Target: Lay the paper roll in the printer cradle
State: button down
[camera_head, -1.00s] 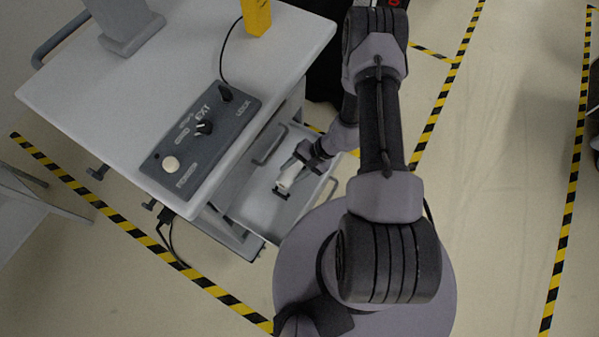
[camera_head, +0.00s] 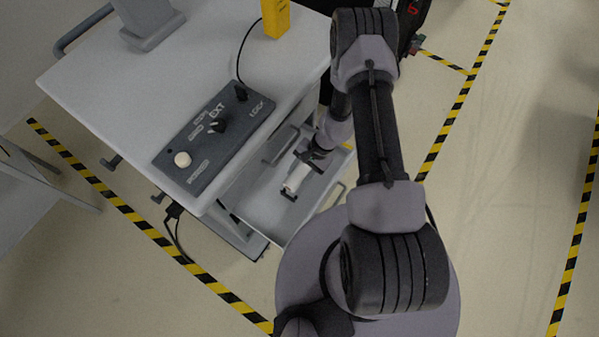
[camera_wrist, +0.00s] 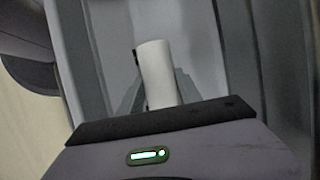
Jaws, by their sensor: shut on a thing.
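The white paper roll (camera_head: 297,177) is in the open drawer of the cart, at the end of my arm. It also shows in the wrist view (camera_wrist: 158,75), standing out beyond the dark edge of my gripper. My gripper (camera_head: 308,162) is shut on the roll; the fingertips are hard to make out. The grey printer cradle (camera_wrist: 184,88) shows behind the roll in the wrist view, and a dark end of it (camera_head: 289,197) shows just below the roll in the head view. I cannot tell whether the roll touches the cradle.
The drawer (camera_head: 262,212) has raised walls around the roll. The cart top (camera_head: 110,85) carries a control panel (camera_head: 213,140) with knobs and a yellow block (camera_head: 275,18). Striped floor tape (camera_head: 130,212) runs beside the cart. The floor at right is clear.

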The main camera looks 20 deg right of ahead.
jog(key=shift+f+b, duration=1.5)
jog(key=shift+f, duration=0.7)
jog(key=c, duration=0.7)
grip_release()
jog(key=shift+c, duration=0.2)
jog(key=p+v, duration=0.7)
jog(key=v, duration=1)
jog(key=shift+r, duration=0.3)
